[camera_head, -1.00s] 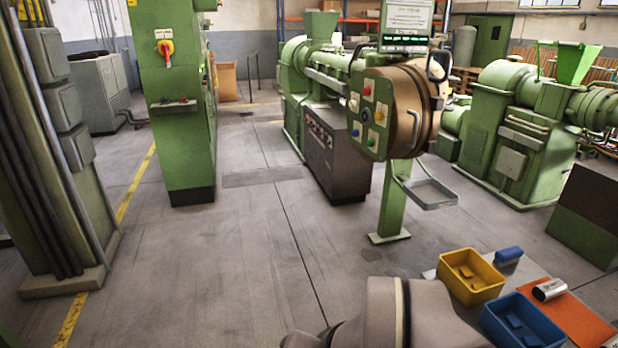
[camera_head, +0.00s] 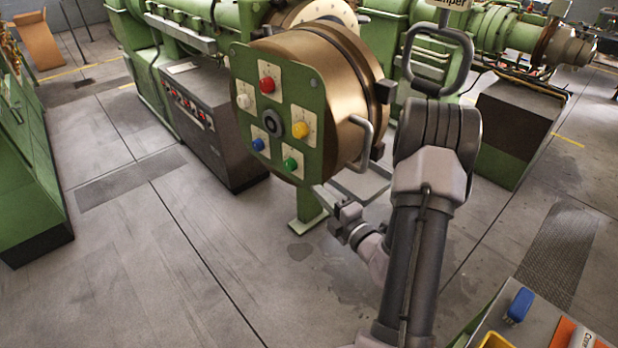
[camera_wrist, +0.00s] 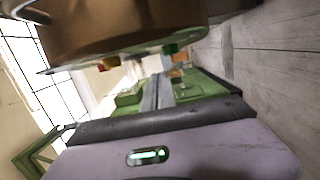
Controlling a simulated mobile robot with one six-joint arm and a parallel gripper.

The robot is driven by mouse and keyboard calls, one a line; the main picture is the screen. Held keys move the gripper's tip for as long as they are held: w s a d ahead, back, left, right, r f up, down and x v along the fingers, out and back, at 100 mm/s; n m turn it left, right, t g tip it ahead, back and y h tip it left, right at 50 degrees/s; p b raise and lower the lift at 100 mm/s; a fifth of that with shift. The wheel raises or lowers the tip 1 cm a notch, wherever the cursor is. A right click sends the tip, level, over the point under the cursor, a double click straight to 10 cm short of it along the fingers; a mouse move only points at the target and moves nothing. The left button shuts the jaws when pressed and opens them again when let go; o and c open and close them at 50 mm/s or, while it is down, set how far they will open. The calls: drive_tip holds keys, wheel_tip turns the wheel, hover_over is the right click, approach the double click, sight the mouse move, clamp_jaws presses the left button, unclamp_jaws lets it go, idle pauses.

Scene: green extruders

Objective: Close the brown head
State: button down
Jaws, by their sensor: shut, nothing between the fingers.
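The brown head (camera_head: 330,95) is a thick copper-brown drum on a green post, standing apart from the light bolted flange (camera_head: 318,14) of the green extruder behind it. Its green front panel carries red, white, yellow, blue and green knobs. A metal loop handle (camera_head: 364,146) sticks out of its right side. My gripper (camera_head: 322,190) is shut and empty, just below the head's lower edge, beside the post. In the wrist view the brown head (camera_wrist: 110,30) fills the top, close above my shut fingers (camera_wrist: 156,92). I cannot tell whether they touch it.
A metal tray (camera_head: 362,182) sits below the head, partly behind my arm. A dark cabinet with red buttons (camera_head: 205,130) stands left of the head. A bench with a blue item (camera_head: 519,304) is at lower right. The floor at left is open.

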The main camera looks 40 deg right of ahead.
sight(319, 176)
drive_tip(key=w+d, duration=0.1)
drive_tip(key=w, duration=0.1)
drive_tip(key=w+d, duration=0.2)
drive_tip(key=w, duration=0.1)
drive_tip(key=shift+w+d+r+b, duration=0.1)
drive_tip(key=shift+w+b, duration=0.2)
drive_tip(key=shift+b, duration=0.1)
drive_tip(key=shift+w+d, duration=0.2)
drive_tip(key=shift+d, duration=0.05)
